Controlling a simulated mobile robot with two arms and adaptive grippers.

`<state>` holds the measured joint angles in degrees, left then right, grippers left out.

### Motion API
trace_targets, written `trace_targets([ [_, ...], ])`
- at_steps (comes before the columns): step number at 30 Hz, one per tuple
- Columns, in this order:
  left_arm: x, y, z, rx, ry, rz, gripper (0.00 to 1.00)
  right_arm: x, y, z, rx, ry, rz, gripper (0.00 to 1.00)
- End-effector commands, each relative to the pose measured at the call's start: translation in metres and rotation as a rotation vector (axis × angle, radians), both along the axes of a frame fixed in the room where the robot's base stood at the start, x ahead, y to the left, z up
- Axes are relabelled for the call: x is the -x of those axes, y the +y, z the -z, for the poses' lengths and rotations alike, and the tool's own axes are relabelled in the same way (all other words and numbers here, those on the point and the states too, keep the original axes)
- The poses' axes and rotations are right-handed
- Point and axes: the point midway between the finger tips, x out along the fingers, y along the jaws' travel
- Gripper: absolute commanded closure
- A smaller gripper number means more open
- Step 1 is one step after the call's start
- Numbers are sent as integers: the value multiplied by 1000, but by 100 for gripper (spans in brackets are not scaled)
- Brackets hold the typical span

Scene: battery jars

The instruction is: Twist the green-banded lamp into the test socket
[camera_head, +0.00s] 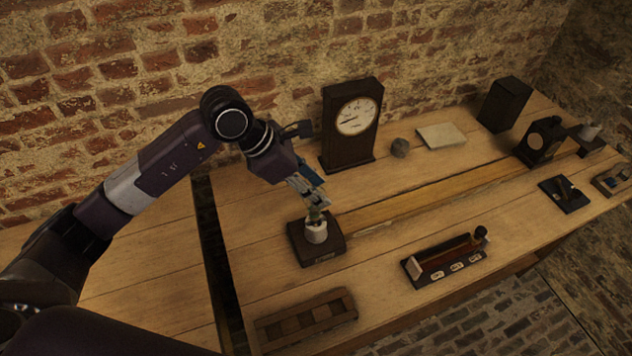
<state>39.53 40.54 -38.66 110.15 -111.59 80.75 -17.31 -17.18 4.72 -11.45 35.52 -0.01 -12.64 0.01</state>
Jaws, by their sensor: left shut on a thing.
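My left gripper (313,196) reaches in from the left and points down over the test socket. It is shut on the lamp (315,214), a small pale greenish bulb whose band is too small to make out. The test socket is a white cylinder (316,233) on a dark square base (330,250) with a small label at its front. The lamp is at the mouth of the socket; I cannot tell how deep it sits. My right gripper is not in view.
A wooden rack with compartments (306,320) lies in front of the socket. A dark slide device (445,262) stands to the right. A dark gap splits the bench at left.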

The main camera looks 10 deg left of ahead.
Motion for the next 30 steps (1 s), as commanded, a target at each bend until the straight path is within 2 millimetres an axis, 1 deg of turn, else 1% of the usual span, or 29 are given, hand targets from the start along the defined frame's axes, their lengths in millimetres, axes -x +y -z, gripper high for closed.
trace_targets([
  [1,0,0,7,1,1,0,90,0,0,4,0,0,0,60],
  [6,0,0,13,0,0,1,90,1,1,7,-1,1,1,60],
  [15,0,0,12,0,0,1,90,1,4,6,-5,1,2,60],
  [24,-1,-2,14,8,3,3,90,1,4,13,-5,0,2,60],
  [30,-1,-2,12,11,5,4,90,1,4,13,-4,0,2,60],
])
